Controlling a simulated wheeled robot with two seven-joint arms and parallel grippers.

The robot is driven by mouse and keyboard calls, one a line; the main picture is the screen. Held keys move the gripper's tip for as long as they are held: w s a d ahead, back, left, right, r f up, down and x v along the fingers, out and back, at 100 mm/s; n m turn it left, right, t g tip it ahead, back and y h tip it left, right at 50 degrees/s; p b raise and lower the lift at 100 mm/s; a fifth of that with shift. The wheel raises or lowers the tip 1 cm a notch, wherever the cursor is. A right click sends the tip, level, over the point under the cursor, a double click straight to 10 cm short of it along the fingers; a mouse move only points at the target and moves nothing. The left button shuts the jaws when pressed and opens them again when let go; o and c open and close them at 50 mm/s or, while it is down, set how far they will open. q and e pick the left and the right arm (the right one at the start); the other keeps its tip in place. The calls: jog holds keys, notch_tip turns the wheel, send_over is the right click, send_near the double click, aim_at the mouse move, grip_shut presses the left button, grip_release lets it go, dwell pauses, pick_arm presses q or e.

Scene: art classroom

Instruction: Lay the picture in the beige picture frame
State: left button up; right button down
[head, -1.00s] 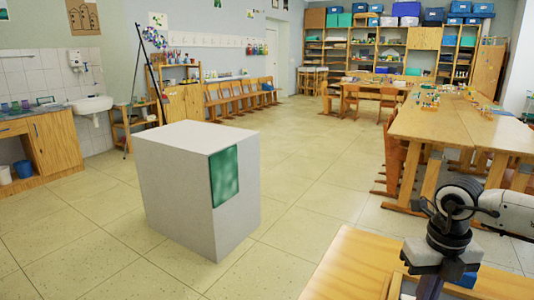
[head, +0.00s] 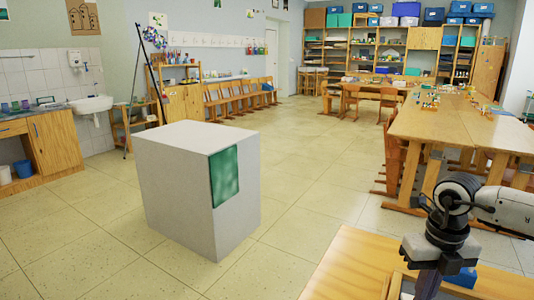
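A flat green rectangle (head: 224,176) shows on the right-hand face of a white block, its top level with the block's top edge; I cannot tell whether it is the picture. My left gripper is not in view.
The white block (head: 178,195) stands alone on the tiled floor. The near wooden table (head: 350,265) fills the lower right, with a small blue thing (head: 466,277) on or by it. Long tables (head: 440,122) with chairs stand at the right. Open floor lies between.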

jog(key=shift+w+d+f, duration=0.1)
jog(key=shift+w+d, duration=0.2)
jog(key=shift+w, duration=0.65)
jog(key=shift+w+d+r, duration=0.1)
jog(key=shift+w+d, duration=0.25)
jog(key=shift+w, duration=0.6)
jog(key=shift+w+d+f, duration=0.1)
jog(key=shift+w+d, duration=0.2)
jog(key=shift+w, duration=0.65)
dwell(2.2)
dwell(0.5)
notch_tip(320, 180, up, 7)
jog(key=p, duration=0.6)
jog(key=shift+s, duration=0.1)
dwell(0.3)
